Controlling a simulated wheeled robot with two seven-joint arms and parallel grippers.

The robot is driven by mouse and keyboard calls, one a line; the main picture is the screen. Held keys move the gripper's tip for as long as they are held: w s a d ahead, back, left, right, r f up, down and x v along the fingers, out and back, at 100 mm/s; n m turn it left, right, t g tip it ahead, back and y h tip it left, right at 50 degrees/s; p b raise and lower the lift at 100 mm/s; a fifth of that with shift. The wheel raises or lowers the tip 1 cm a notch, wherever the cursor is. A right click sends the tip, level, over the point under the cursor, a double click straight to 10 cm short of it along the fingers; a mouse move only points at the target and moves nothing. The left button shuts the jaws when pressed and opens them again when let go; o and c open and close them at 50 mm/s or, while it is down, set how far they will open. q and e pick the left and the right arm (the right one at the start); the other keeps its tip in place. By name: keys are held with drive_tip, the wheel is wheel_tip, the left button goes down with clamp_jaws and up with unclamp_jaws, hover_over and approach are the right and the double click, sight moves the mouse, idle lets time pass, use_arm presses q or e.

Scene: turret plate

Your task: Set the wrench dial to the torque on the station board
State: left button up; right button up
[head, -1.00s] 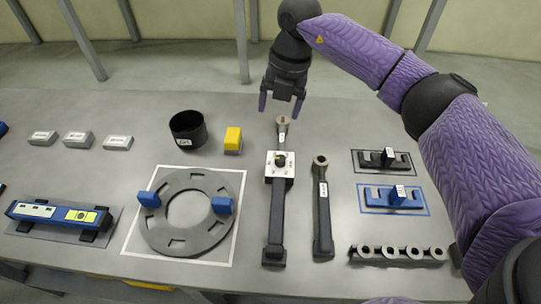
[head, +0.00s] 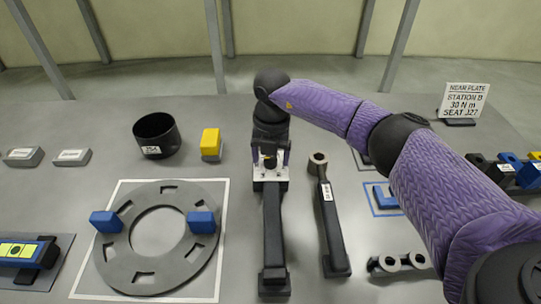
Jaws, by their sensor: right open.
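The torque wrench (head: 273,235) lies lengthwise at the middle of the table, its black handle toward me. Its pale square dial plate (head: 270,174) carries a small dark dial knob (head: 270,162). My right gripper (head: 270,157) is open and pointing down, with its purple fingers on either side of the knob; whether they touch it I cannot tell. The gripper hides the wrench's far end. The station board (head: 463,102) stands at the back right and reads NEAR PLATE, STATION B, 30 N m, SEAT J27. The dial's marks are too small to read. My left gripper is out of view.
A second, plain wrench (head: 330,215) lies close on the right. A grey ring plate (head: 115,255) with two blue blocks lies on the left. A black cup (head: 157,133) and a yellow block (head: 210,142) stand behind it. Sockets (head: 391,264) lie front right, partly behind my arm.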

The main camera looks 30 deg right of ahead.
drive_tip(key=shift+c, duration=0.2)
clamp_jaws()
drive_tip(key=shift+n, duration=0.3)
drive_tip(key=n, duration=0.4)
drive_tip(key=shift+r+n, duration=0.1)
drive_tip(key=shift+n, duration=0.2)
drive_tip(key=n, duration=0.6)
drive_tip(key=n+b, duration=0.1)
drive_tip(key=n, duration=0.5)
drive_tip(key=shift+a+n, duration=0.1)
drive_tip(key=shift+n, duration=0.3)
drive_tip(key=n+b, duration=0.1)
drive_tip(key=n, duration=0.5)
